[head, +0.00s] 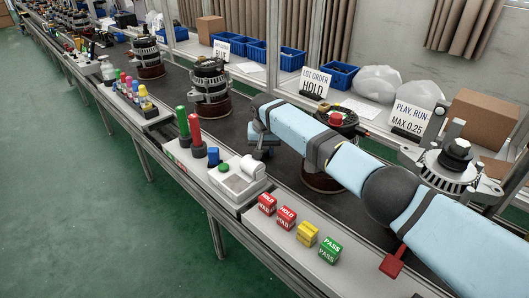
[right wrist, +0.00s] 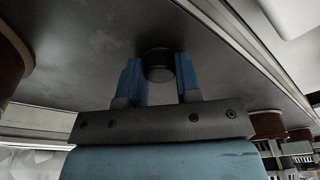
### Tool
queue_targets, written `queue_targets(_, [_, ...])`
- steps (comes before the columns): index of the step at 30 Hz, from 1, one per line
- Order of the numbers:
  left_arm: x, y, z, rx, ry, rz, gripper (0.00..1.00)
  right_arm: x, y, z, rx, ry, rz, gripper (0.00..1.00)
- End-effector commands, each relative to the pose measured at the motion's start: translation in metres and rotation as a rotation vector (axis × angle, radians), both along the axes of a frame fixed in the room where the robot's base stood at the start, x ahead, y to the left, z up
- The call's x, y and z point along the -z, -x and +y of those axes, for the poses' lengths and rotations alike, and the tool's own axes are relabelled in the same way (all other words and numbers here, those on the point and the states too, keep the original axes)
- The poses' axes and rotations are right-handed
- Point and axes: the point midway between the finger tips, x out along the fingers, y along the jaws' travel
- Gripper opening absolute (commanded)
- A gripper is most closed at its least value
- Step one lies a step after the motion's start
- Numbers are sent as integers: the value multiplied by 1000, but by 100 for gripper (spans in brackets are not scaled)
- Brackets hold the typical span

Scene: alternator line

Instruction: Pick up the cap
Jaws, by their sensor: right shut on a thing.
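In the right wrist view the cap (right wrist: 158,68) is a short dark cylinder between the two blue fingers of my right gripper (right wrist: 158,80). The fingers touch it on both sides, and the dark belt surface shows behind it. In the head view my right gripper (head: 262,141) is over the conveyor, beyond the white switch box. My arm and the gripper itself hide most of the cap there. My left gripper is not in view.
Alternators stand on the dark conveyor (head: 180,88), one (head: 210,82) just beyond my gripper. Another alternator (head: 450,168) is at right. Red and green posts, a white switch box (head: 238,183) and HOLD and PASS blocks (head: 329,250) line the near ledge. Blue bins (head: 340,74) stand behind.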

Motion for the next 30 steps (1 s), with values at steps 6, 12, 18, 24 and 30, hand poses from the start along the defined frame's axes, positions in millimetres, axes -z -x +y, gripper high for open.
queue_targets(6, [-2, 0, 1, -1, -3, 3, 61, -12, 0, 0, 0, -1, 0, 10])
queue_targets(12, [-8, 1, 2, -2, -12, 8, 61, -58, -1, 1, -1, -2, -3, 10])
queue_targets(18, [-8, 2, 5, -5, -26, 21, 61, -117, 0, 1, -1, -1, -3, 10])
queue_targets(24, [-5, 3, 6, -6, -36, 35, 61, -165, -1, 0, 0, -1, -3, 10])
queue_targets(30, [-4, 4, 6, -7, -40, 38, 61, -193, 0, 0, 1, -1, -2, 10])
